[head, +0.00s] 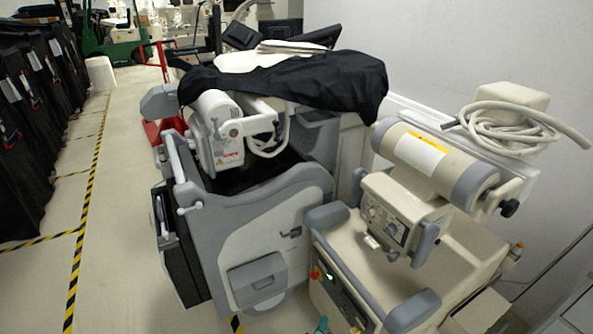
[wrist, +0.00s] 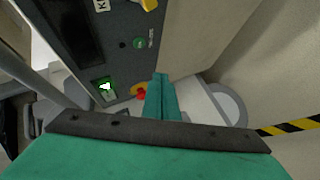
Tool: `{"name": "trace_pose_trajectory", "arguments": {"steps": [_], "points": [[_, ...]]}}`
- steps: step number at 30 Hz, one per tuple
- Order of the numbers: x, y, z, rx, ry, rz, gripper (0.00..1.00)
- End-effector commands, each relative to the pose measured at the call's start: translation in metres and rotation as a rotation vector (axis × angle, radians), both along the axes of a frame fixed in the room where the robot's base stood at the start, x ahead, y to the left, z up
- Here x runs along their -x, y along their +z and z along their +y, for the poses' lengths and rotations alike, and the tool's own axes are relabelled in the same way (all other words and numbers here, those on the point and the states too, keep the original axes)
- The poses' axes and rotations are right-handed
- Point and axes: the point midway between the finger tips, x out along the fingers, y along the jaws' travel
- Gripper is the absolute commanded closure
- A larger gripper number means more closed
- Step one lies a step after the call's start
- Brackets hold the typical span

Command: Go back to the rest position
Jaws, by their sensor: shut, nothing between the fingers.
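My gripper (wrist: 161,95) shows in the wrist view as two teal fingers pressed together, with nothing between them. The fingers point at the side of a machine, close to a dark control panel (wrist: 85,40). A red and yellow knob (wrist: 140,92) shows right beside the fingers, and I cannot tell whether they touch it. A lit green switch (wrist: 105,87) and a small green button (wrist: 140,43) are on the panel. In the head view only a small teal part of my gripper (head: 322,325) shows at the bottom edge, in front of the beige cart (head: 440,265).
A grey cart (head: 265,225) under a black cover (head: 300,84) stands left of the beige cart. Black-covered carts (head: 35,120) line the left side. A green forklift (head: 110,35) is at the back. The floor aisle (head: 120,230) by the yellow-black tape is clear. A wall (head: 470,60) closes the right.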

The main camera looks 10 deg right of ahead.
Motion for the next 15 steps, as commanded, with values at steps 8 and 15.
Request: {"name": "trace_pose_trajectory", "arguments": {"steps": [8,15], "points": [[0.054,-0.015,0.038,-0.115,0.027,-0.029,1.00],[0.142,-0.011,0.093,-0.312,0.059,-0.093,1.00]]}}
